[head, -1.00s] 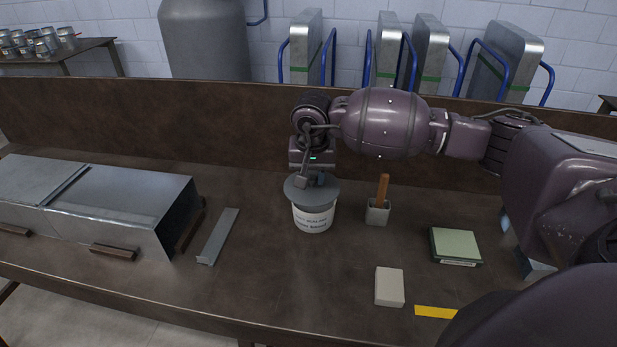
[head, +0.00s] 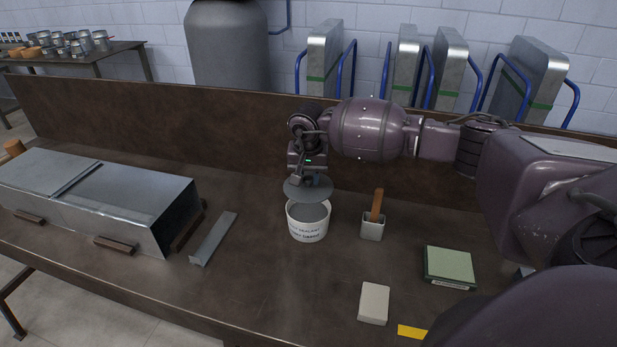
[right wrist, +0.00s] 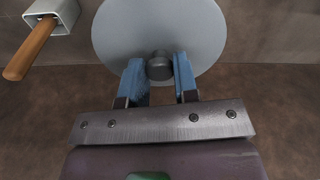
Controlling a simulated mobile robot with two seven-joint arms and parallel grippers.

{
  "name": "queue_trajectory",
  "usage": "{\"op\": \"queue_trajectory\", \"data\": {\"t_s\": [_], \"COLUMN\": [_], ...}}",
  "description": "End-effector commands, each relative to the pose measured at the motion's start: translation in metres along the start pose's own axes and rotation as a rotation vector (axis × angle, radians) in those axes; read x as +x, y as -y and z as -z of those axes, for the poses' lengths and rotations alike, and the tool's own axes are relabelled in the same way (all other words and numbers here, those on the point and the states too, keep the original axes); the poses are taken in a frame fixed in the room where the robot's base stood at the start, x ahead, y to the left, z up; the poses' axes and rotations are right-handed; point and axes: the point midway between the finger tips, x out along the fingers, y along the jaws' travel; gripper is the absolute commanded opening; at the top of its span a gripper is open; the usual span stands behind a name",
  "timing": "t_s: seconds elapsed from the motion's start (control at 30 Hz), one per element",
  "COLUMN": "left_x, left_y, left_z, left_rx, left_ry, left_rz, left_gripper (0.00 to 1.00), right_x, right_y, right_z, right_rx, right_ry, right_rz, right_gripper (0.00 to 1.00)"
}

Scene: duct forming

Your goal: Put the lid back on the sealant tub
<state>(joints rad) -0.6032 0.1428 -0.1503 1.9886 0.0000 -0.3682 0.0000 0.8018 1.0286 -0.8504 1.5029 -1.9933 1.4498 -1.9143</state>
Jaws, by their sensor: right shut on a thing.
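The white sealant tub (head: 308,228) stands upright on the bench, its open top and grey contents partly showing. The round grey lid (head: 307,190) is held above the tub's back edge, apart from the tub and slightly tilted. My right gripper (head: 312,179) is above the tub, shut on the lid's knob. In the right wrist view, the blue fingers (right wrist: 160,75) sit on either side of the dark knob, and the lid (right wrist: 160,28) spreads out beyond them. The lid hides the tub in that view. My left gripper is not in view.
A small holder (head: 372,230) with a wooden-handled tool stands right of the tub. A green box (head: 449,266), a pale block (head: 374,303) and yellow tape (head: 411,332) lie further right and front. A metal strip (head: 213,238) and a sheet-metal duct (head: 130,205) lie left.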

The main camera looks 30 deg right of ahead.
Motion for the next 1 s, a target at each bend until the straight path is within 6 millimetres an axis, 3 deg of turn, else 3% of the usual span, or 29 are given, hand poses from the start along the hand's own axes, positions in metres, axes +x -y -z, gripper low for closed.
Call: {"op": "queue_trajectory", "data": {"t_s": [0.57, 1.0], "left_x": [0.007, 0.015], "left_y": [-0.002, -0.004], "left_z": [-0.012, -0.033], "left_rx": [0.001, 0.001], "left_ry": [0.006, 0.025], "left_rz": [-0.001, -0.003], "left_gripper": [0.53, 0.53], "right_x": [0.036, 0.063], "right_y": [-0.001, 0.0], "right_z": [-0.005, -0.008], "right_rx": [-0.001, -0.002], "right_ry": [0.002, 0.0], "right_rz": [-0.002, -0.001], "right_gripper": [0.05, 0.05]}}
